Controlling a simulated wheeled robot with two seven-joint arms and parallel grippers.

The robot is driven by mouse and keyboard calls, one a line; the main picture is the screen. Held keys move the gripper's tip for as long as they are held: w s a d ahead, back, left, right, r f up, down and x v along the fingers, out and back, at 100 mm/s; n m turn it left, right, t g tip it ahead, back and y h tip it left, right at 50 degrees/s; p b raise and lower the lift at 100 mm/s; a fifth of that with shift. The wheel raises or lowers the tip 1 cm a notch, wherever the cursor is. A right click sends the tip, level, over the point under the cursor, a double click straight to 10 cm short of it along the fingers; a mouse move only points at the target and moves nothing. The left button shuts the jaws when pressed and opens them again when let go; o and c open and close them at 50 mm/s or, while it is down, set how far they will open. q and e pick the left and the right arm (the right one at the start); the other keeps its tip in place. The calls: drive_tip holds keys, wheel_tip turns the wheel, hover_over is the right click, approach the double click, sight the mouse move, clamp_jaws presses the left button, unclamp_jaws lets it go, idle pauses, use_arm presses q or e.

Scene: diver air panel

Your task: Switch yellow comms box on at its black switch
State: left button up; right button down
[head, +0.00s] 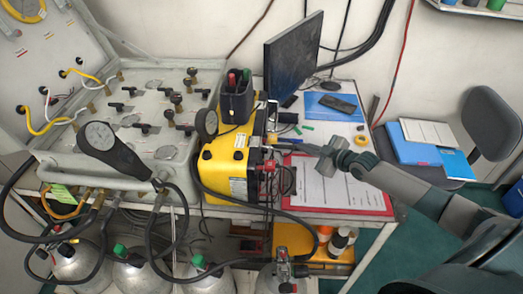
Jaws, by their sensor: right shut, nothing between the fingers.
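The yellow comms box (224,158) stands on the bench beside the grey air panel, left of centre. Its right-hand side carries dark fittings and cables. I cannot make out its black switch clearly among them. My right gripper (312,151) reaches in from the right, over the clipboard. It is shut and empty, with its tips to the right of the box's fittings and pointing at that side. I cannot tell whether they touch anything. My left gripper is not in view.
A black pen holder (237,100) is at the box's rear. A monitor (292,57) stands behind. A red clipboard (335,190) lies under my right arm. Gas cylinders (138,276) stand below.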

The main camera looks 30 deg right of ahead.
drive_tip(key=shift+w+a+f, duration=0.1)
drive_tip(key=shift+w+f, duration=0.1)
drive_tip(key=shift+w, duration=0.05)
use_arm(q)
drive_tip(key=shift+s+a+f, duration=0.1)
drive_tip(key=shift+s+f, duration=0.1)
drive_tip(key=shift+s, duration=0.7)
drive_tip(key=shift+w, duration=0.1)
use_arm(e)
drive_tip(key=shift+s, duration=0.1)
